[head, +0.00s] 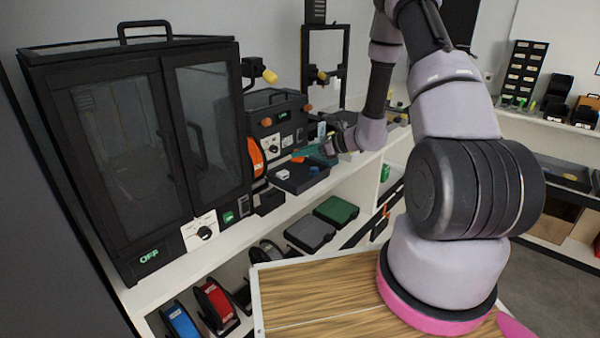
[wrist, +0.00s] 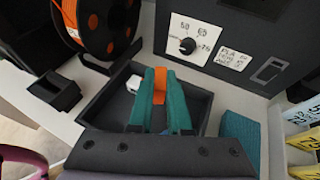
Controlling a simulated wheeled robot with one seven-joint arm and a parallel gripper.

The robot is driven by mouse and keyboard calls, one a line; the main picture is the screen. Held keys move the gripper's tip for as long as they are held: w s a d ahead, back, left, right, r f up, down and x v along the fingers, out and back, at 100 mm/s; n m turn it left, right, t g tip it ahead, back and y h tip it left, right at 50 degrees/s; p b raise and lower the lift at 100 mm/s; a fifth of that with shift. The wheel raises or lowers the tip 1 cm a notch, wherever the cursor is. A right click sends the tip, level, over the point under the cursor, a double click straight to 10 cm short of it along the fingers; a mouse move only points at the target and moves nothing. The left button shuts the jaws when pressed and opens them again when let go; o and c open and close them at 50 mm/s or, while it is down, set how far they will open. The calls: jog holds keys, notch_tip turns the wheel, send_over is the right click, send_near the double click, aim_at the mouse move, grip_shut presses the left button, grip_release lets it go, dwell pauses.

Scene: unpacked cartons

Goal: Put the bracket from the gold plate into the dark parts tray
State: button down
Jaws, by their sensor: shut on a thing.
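My gripper (head: 300,155), with teal fingers, is shut on an orange bracket (wrist: 160,86), which shows between the fingertips in the wrist view. In the head view the bracket (head: 298,159) is a small orange spot at the fingertips. The dark parts tray (head: 289,185) lies on the white counter below my gripper; in the wrist view the tray (wrist: 198,106) is around and behind the fingers. The bracket appears held above the tray, though its exact height is hard to tell. A white part (wrist: 133,83) lies in the tray. I cannot make out the gold plate.
A dark box with a dial (wrist: 187,45) stands behind the tray. An orange-and-black spool (wrist: 95,22) and a small black bin (wrist: 55,91) are to its left. A teal block (wrist: 240,137) is right of it. A large black cabinet (head: 140,150) fills the left.

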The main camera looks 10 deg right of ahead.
aim_at(301, 176)
jog(key=shift+d+f, duration=0.1)
jog(key=shift+f, duration=2.9)
jog(key=shift+f, duration=0.1)
jog(key=c, duration=0.9)
grip_release()
jog(key=shift+f, duration=0.1)
jog(key=shift+o, duration=0.2)
